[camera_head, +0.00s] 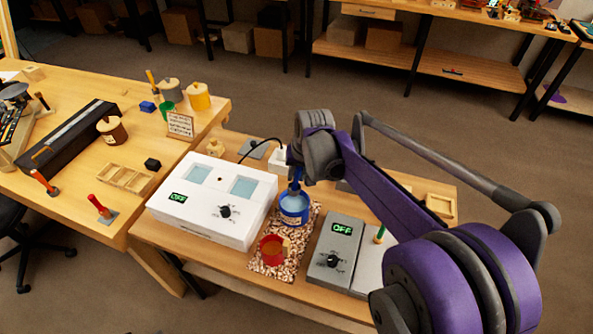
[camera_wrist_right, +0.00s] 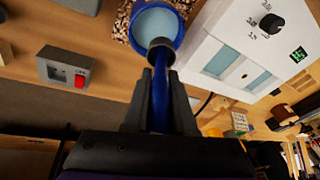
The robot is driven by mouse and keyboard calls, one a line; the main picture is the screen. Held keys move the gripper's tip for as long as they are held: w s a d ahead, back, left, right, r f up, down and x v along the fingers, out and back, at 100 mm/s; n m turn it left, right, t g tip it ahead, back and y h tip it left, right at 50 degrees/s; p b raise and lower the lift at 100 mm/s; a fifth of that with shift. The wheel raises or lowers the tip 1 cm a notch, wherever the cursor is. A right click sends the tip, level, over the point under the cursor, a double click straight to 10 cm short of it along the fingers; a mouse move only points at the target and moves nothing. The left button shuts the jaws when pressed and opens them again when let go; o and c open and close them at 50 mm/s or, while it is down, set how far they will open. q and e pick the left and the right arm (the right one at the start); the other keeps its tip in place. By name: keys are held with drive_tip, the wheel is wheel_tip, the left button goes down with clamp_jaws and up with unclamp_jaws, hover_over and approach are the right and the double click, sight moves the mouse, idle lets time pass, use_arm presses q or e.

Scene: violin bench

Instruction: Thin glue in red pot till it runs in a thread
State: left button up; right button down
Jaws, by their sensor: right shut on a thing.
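My right gripper (camera_head: 294,172) is shut on a blue-handled ladle (camera_wrist_right: 163,82). The ladle's dark round end lies over the near rim of the blue pot in the wrist view; whether it touches the liquid cannot be told. My left gripper is not in view.
A white bath unit (camera_head: 212,205) reading OFF stands left of the pots. A grey hotplate unit (camera_head: 335,255) reading OFF stands to the right. The speckled mat (camera_head: 307,238) lies between them. A grey box with a red switch (camera_wrist_right: 80,81) shows in the wrist view.

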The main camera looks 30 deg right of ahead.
use_arm(q)
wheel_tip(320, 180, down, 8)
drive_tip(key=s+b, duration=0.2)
drive_tip(key=b, duration=0.3)
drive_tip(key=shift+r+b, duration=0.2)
drive_tip(key=shift+b, duration=0.15)
use_arm(e)
wheel_tip(320, 180, down, 10)
drive_tip(key=shift+f, duration=0.1)
drive_tip(key=shift+w+r+p, duration=0.1)
drive_tip(key=shift+r+p, duration=2.8)
drive_tip(key=shift+r, duration=1.85)
drive_tip(key=shift+r+p, duration=1.1)
drive_tip(key=shift+r, duration=1.15)
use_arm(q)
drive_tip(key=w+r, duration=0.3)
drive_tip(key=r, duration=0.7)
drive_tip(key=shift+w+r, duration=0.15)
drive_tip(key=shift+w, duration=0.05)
use_arm(e)
drive_tip(key=shift+f, duration=0.1)
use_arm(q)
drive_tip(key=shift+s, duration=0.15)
